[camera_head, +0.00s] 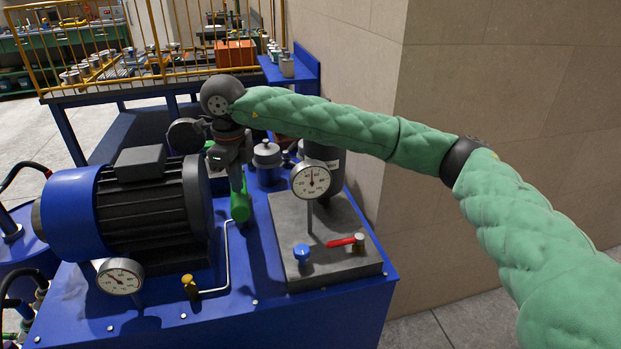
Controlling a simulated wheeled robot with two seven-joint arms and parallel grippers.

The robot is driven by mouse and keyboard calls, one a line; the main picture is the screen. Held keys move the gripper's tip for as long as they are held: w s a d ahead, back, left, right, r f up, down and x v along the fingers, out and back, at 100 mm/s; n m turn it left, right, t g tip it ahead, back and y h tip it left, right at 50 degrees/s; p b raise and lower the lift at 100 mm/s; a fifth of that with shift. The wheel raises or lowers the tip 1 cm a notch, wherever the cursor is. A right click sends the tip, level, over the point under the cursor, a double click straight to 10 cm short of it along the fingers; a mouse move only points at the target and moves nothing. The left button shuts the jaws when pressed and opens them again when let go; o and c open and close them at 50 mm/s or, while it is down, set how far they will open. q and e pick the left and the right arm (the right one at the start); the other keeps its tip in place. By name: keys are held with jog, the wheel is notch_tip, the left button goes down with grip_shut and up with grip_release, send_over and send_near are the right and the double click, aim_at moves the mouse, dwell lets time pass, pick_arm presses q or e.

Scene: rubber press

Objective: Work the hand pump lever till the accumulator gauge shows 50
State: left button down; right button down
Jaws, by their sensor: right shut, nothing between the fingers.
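My right arm reaches in from the right, and my right gripper (237,181) points down over the blue power unit, shut and empty. Just below its fingertips is a green grip (240,208), which looks like the pump lever's handle; I cannot tell whether they touch. The lever's base is partly hidden. A round white gauge (311,179) stands on a grey block in front of a dark cylinder (325,163), which looks like the accumulator. Its needle points about straight up; the figures are too small to read surely. My left gripper is not in view.
A large blue and black motor (150,205) stands left of the gripper. A second gauge (120,277) sits at the front left. The grey block (338,235) carries a blue knob (301,252) and a red lever (341,242). A wall corner rises on the right.

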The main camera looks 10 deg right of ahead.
jog(key=shift+r+p, duration=0.55)
jog(key=shift+r, duration=1.95)
jog(key=shift+r, duration=0.1)
notch_tip(320, 180, up, 7)
jog(key=p, duration=0.1)
